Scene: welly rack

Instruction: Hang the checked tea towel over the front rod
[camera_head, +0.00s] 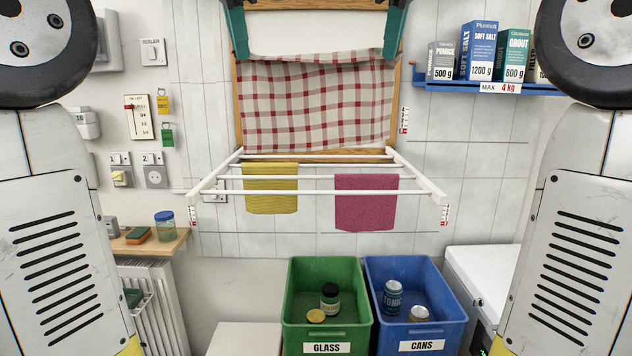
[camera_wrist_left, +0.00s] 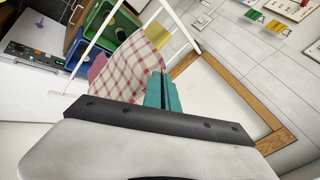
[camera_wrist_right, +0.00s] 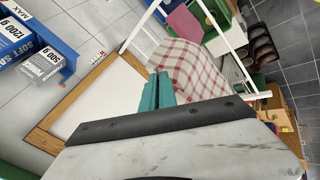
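The red-and-white checked tea towel (camera_head: 315,105) hangs spread out between my two grippers, its lower edge showing just above the rack's back rods in the head view. My left gripper (camera_head: 241,50) is shut on its top left corner; my right gripper (camera_head: 389,50) is shut on its top right corner. The top edge sags slightly. The towel also shows beyond the teal fingers in the left wrist view (camera_wrist_left: 130,70) and the right wrist view (camera_wrist_right: 190,70). The white rack's front rod (camera_head: 315,192) is bare, lower in the head picture than the towel.
A yellow cloth (camera_head: 270,190) and a pink cloth (camera_head: 366,205) hang on rods behind the front one. A green glass bin (camera_head: 328,270) and a blue cans bin (camera_head: 415,270) stand below. A blue shelf (camera_head: 450,86) with boxes is at right.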

